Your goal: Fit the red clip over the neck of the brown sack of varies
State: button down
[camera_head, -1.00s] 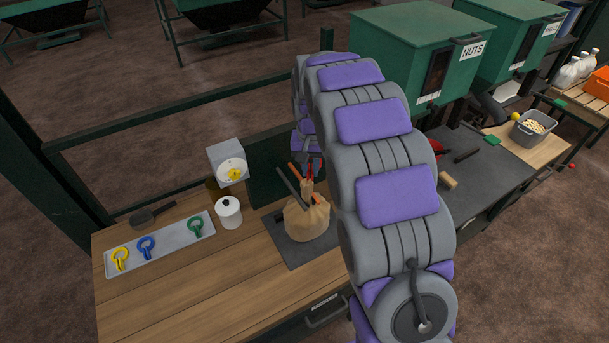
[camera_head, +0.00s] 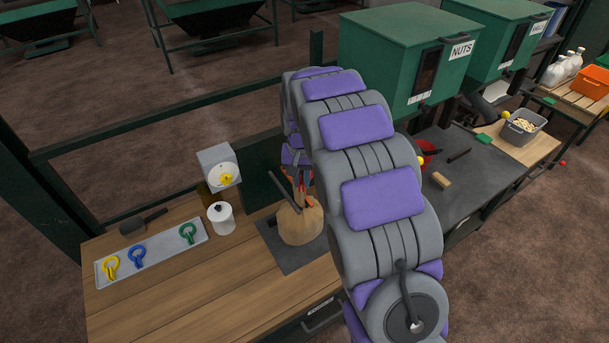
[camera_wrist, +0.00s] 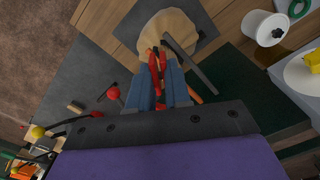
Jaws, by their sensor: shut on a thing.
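The brown sack (camera_head: 300,225) stands upright on a dark mat on the bench, its gathered neck pointing up. It shows at the top of the wrist view (camera_wrist: 160,30). A dark bar (camera_head: 284,192) slants beside the neck, with an orange-tipped bar on the other side. My gripper (camera_wrist: 158,72) is shut on the red clip (camera_wrist: 155,66), right at the neck. The clip shows as a small red patch in the head view (camera_head: 301,179), partly hidden by my arm. I cannot tell whether the clip surrounds the neck or only touches it.
A grey tray (camera_head: 160,262) with yellow, blue and green clips lies at the left. Green bins (camera_head: 420,45) stand behind right. The front bench is clear.

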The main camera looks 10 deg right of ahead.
aim_at(302, 181)
jog(key=shift+f+b, duration=0.6)
jog(key=shift+f, duration=1.2)
jog(key=shift+a+f+b, duration=0.2)
jog(key=shift+a+f, duration=0.05)
jog(key=shift+f, duration=0.6)
jog(key=shift+a+f+b, duration=0.2)
jog(key=shift+a+f, duration=0.05)
jog(key=shift+f, duration=0.6)
jog(key=shift+a+f+b, duration=0.2)
jog(key=shift+a+f, duration=0.05)
jog(key=shift+f, duration=0.6)
jog(key=shift+d+f, duration=0.4)
jog(key=shift+f, duration=0.2)
jog(key=shift+a, duration=0.3)
